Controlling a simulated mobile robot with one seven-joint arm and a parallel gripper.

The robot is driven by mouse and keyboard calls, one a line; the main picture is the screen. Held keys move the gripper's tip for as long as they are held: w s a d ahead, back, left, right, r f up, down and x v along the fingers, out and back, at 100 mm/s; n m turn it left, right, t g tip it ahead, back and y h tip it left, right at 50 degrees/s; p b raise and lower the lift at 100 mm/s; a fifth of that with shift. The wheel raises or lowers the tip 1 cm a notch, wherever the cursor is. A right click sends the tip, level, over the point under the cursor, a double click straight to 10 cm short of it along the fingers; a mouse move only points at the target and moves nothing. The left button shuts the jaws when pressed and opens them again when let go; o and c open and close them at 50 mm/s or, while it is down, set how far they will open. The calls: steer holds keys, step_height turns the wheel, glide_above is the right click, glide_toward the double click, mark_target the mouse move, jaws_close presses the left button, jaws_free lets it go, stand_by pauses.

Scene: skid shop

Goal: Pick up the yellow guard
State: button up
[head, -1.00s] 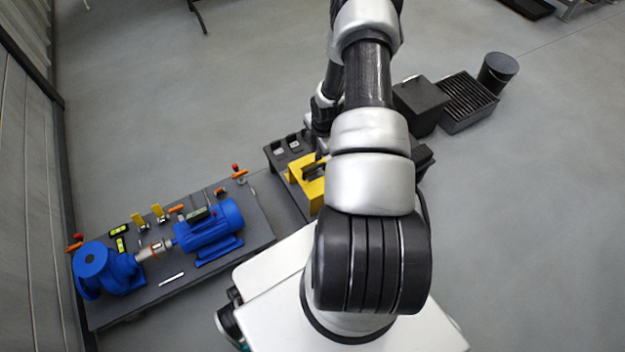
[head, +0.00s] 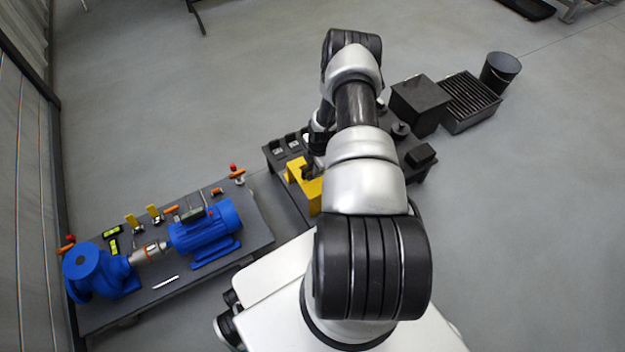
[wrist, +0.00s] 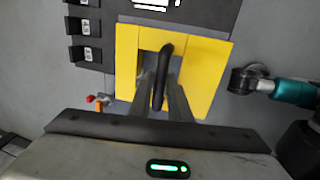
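The yellow guard (head: 314,193) sits on the dark bench beside my arm in the head view, partly hidden by my arm. In the wrist view the yellow guard (wrist: 216,78) is a square frame with a black bar handle (wrist: 164,72) over its middle. My gripper (wrist: 160,82) is above the guard, with its two grey fingers apart on either side of the handle. I see gaps between the fingers and the handle, so the gripper looks open. Whether the fingertips reach below the handle is hard to tell.
A blue motor (head: 205,232) and blue pump (head: 92,270) stand on a dark skid plate at left, with orange and yellow handled parts. A black box (head: 418,103), a slatted crate (head: 468,102) and a black bin (head: 499,72) stand behind at right. Open floor surrounds them.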

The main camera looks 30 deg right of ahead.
steer(key=shift+c, duration=0.3)
jaws_close()
steer(key=shift+w, duration=0.1)
stand_by(1.1)
